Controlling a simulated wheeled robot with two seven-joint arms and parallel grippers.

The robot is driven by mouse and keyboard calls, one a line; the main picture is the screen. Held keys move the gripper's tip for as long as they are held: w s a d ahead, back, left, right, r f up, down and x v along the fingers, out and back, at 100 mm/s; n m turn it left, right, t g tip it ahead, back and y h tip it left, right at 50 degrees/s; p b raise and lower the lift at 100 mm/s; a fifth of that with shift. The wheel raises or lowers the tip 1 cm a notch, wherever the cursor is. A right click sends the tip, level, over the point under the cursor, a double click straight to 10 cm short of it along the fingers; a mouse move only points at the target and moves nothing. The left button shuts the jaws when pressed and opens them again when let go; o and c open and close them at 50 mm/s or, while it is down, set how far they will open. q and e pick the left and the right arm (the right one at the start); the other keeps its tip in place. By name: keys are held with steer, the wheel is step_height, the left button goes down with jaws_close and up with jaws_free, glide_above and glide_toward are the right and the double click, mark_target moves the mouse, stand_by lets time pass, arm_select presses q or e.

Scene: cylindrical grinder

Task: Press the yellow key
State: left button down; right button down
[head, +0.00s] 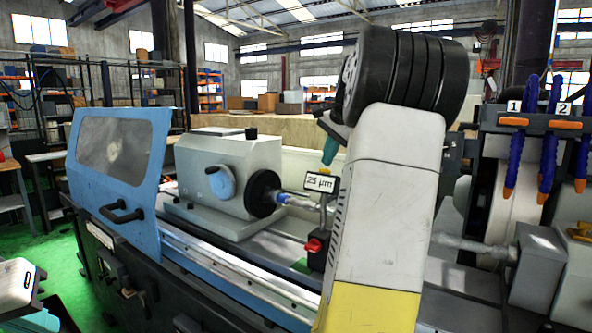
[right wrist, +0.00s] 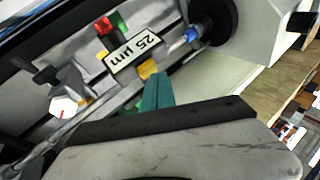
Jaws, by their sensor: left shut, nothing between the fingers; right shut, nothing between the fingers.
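The yellow key (right wrist: 149,69) shows in the right wrist view beside a white "25 µm" sign (right wrist: 134,52), on the side nearer my gripper. My right gripper (right wrist: 157,86) is shut and empty, its teal fingertips close to the yellow key; I cannot tell whether they touch. My left gripper (head: 48,305) is partly in view at the lower left, shut and empty.
The sign stands on the grinder bed, beside the grey workhead (head: 225,180) with its black chuck (head: 263,194). A blue door (head: 118,175) is at the left. Blue coolant hoses (head: 550,130) and the grinding wheel (head: 510,200) are at the right. My right arm hides the middle.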

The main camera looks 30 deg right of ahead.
steer(key=shift+a+f, duration=0.15)
steer(key=shift+f, duration=0.3)
stand_by(0.3)
steer(key=shift+r, duration=0.15)
steer(key=shift+w+d+r, duration=0.1)
steer(key=shift+d+r, duration=0.2)
steer(key=shift+r, duration=0.35)
steer(key=shift+w+d+r, duration=0.15)
steer(key=shift+d+r, duration=0.15)
steer(key=shift+r, duration=0.5)
steer(key=shift+w+d+r, duration=0.1)
steer(key=shift+d+r, duration=0.15)
steer(key=shift+r, duration=0.5)
steer(key=shift+w+d+r, duration=0.15)
steer(key=shift+d+r, duration=0.15)
steer(key=shift+r, duration=0.5)
